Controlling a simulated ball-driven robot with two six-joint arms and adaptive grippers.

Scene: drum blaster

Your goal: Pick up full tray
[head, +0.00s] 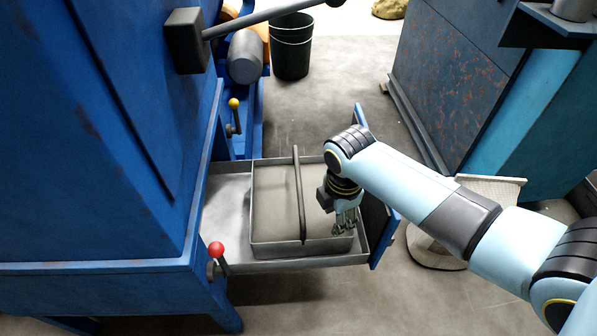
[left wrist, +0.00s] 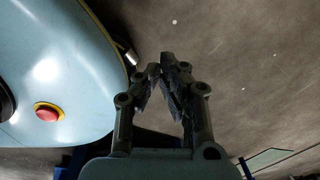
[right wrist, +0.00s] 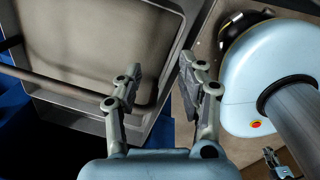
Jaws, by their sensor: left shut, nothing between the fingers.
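The full tray (head: 290,248) is a grey metal box with a flat grey-brown fill and a dark bar handle (head: 299,190) across its top. It sits in a grey drawer (head: 226,200) pulled out of the blue cabinet. My right gripper (head: 346,225) is over the right part of the tray, right of the handle and apart from it. In the right wrist view, the right gripper (right wrist: 160,70) is open and empty, with the tray rim (right wrist: 165,50) beyond its fingers. My left gripper (left wrist: 160,72) is shut and empty above bare floor in the left wrist view, away from the tray.
The drawer's blue front panel (head: 378,225) stands right of the tray. The blue cabinet (head: 95,130) with a red-knobbed lever (head: 217,250) is on the left. A dark bin (head: 291,46) stands behind. The floor between the cabinets is mostly clear.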

